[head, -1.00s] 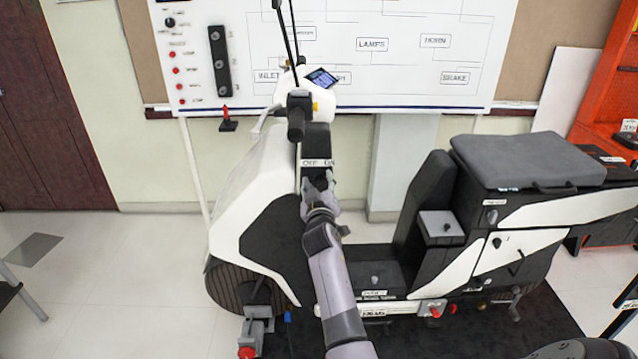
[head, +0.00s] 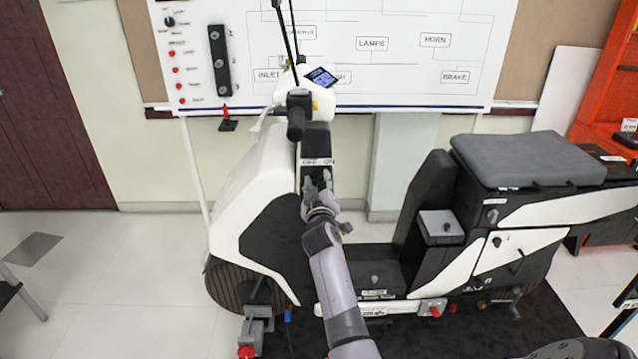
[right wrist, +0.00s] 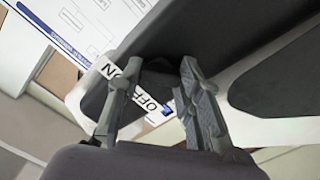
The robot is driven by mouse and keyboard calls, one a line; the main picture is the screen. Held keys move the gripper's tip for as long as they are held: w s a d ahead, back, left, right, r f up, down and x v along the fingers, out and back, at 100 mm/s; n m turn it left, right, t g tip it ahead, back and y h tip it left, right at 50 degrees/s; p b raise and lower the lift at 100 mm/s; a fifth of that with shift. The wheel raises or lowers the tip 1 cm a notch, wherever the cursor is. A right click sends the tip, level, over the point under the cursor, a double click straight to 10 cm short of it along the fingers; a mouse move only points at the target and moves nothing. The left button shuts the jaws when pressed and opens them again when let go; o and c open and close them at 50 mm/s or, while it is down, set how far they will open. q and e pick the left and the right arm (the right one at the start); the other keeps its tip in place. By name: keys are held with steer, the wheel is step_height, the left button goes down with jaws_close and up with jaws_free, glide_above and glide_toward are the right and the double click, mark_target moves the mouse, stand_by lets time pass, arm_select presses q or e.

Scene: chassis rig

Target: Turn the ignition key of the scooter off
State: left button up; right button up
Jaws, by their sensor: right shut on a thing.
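The white and black scooter (head: 262,200) stands side-on in the head view. A white OFF/ON label (head: 318,162) is on the dark panel below its handlebar; it also shows in the right wrist view (right wrist: 136,88). My right gripper (head: 318,182) is at this panel, just below the label. In the right wrist view its two fingers (right wrist: 163,70) stand either side of a small dark part at the panel, and it is shut on this, apparently the ignition key. The key's shape and angle are hidden by the fingers and too dark to tell. My left gripper is not in view.
A white board (head: 400,60) with labelled boxes stands behind the scooter. The scooter's seat (head: 525,160) and a dark mat (head: 480,335) are to the right. An orange shelf (head: 608,100) is at the far right. The floor at left is mostly clear.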

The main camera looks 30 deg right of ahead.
steer(key=n, duration=0.5)
steer(key=n+p, duration=0.1)
steer(key=n, duration=0.4)
steer(key=shift+a+f+n, duration=0.1)
steer(key=shift+n, duration=0.2)
stand_by(0.4)
steer(key=o, duration=1.2)
steer(key=shift+c, duration=0.2)
steer(key=v, duration=1.2)
steer(key=shift+f, duration=0.1)
